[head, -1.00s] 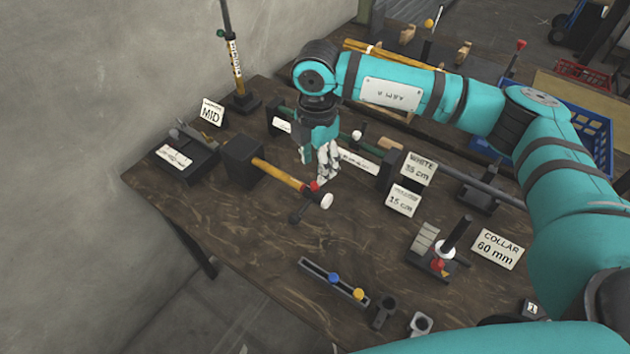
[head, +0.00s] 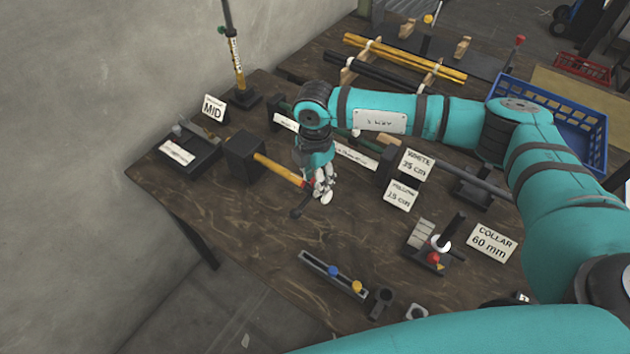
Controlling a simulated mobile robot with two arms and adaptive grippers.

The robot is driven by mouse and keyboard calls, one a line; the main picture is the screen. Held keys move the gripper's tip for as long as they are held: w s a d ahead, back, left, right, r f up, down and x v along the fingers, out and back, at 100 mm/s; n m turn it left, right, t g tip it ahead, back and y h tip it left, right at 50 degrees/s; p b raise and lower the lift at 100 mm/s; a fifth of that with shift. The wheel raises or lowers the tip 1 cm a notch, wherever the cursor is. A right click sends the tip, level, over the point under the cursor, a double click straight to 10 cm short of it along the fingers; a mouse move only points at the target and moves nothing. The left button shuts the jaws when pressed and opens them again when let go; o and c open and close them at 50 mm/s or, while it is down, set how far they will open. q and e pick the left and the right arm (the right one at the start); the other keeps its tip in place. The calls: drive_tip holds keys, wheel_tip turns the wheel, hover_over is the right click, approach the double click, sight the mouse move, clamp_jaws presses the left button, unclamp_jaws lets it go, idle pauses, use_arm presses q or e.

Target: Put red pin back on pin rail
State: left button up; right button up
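The pin rail (head: 314,264) is a slim grey bar near the table's front edge. A blue pin (head: 333,271) and a yellow pin (head: 357,287) stand in it; its upper-left part is bare. A small red piece, which looks like the red pin (head: 307,183), shows at the end of a yellow handle (head: 278,169), left of my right gripper. My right gripper (head: 322,190) points down beside it, its fingers close to a white knob (head: 326,198). I cannot tell whether the fingers touch or hold the red piece. My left gripper is not in view.
A dark block (head: 243,155) stands left of the gripper. A collar stand (head: 430,262) with red and yellow parts stands right of the rail, beside a collar sign (head: 490,242). Two dark holders (head: 381,304) are near the rail's lower end. The table left of the rail is clear.

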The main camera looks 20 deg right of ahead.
drive_tip(key=c, duration=0.5)
drive_tip(key=shift+c, duration=0.2)
